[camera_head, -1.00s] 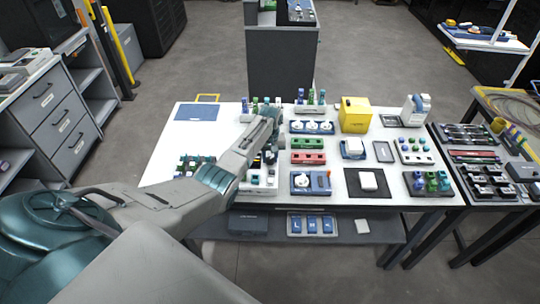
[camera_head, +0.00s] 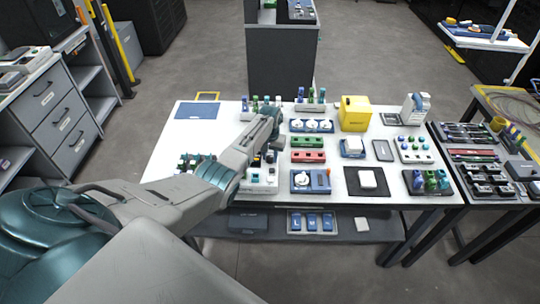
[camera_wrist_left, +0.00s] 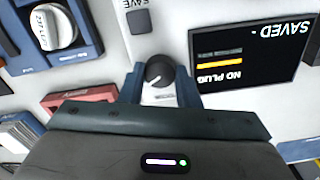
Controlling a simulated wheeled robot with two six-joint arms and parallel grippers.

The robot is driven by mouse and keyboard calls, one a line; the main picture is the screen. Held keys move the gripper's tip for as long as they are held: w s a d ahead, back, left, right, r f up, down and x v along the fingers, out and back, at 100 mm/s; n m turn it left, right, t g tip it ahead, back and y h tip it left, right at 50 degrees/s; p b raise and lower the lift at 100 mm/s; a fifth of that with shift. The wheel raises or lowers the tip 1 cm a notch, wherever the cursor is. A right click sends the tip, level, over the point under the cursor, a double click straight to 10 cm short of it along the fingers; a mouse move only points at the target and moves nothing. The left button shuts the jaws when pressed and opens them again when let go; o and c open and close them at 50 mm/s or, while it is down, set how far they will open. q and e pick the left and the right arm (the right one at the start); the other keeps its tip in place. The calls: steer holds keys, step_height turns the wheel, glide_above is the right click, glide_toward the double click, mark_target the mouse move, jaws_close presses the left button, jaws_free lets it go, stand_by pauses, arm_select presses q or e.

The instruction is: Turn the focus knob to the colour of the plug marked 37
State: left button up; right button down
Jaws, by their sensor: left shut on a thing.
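The dark round focus knob (camera_wrist_left: 158,70) with a white pointer line sits on a white device panel (camera_wrist_left: 230,20) in the left wrist view. My left gripper (camera_wrist_left: 160,82) is shut on the knob, one blue finger at each side. The device's dark screen (camera_wrist_left: 245,52) shows upside-down text reading SAVED and NO PLUG, with an orange bar. In the head view my left gripper (camera_head: 268,132) is over the device (camera_head: 262,186), and the arm hides part of it. Several coloured plugs (camera_head: 310,97) stand on the table; their markings are too small to read.
A grey SAVE button (camera_wrist_left: 139,21) is beside the knob. A blue unit with a white dial (camera_wrist_left: 53,27) and a red block (camera_wrist_left: 75,97) are close by. A yellow box (camera_head: 355,114) stands behind on the white table (camera_head: 165,165). The table's left side is mostly clear.

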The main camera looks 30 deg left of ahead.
mark_target(270, 157)
arm_select(q)
steer(key=o, duration=0.7)
step_height(270, 157, up, 11)
steer(key=b, duration=0.2)
stand_by(0.4)
